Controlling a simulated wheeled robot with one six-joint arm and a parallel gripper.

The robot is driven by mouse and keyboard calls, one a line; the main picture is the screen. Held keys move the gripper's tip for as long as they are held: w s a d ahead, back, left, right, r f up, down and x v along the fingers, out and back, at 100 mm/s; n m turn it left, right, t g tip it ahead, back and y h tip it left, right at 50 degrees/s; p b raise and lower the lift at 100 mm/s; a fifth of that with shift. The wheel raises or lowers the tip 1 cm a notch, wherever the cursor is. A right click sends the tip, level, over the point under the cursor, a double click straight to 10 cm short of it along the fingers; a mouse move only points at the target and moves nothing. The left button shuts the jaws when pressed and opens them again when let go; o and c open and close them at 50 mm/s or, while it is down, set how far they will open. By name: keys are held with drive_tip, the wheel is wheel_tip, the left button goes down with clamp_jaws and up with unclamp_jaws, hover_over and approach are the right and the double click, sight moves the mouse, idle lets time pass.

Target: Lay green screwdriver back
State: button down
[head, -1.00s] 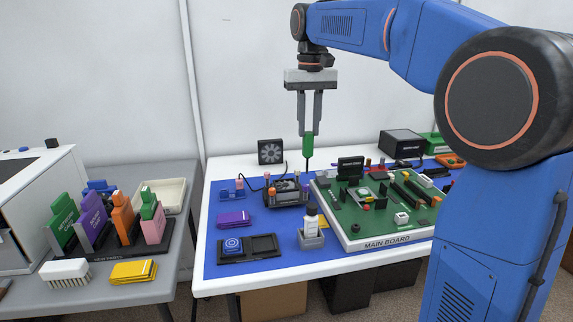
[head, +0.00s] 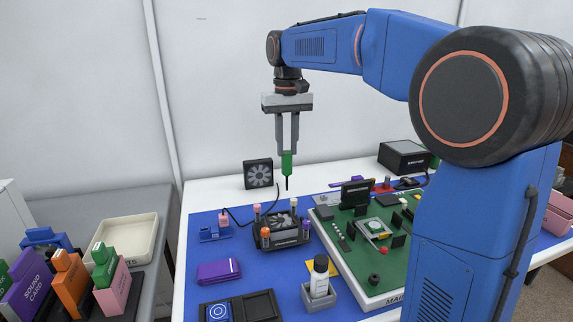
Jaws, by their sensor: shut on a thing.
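My gripper (head: 287,150) is shut on the handle of the green screwdriver (head: 287,164). The screwdriver hangs upright with its dark shaft pointing down. In the picture, its tip shows above a black holder (head: 283,232) with a fan and several coloured-handled tools around it. The tip looks clear of the holder and the table. How far above the holder it is, I cannot tell exactly.
The green main board (head: 372,245) lies right of the holder. A black fan (head: 258,174) stands behind. A white bottle (head: 319,280), a purple packet (head: 219,271) and a black tray (head: 262,305) are in front. A side table with cards (head: 62,285) stands left.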

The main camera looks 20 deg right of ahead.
sight(287, 152)
drive_tip(key=shift+f, duration=2.45)
drive_tip(key=c, duration=1.5)
unclamp_jaws()
drive_tip(key=shift+c, duration=0.2)
wheel_tip(287, 152, up, 12)
drive_tip(key=shift+r, duration=0.15)
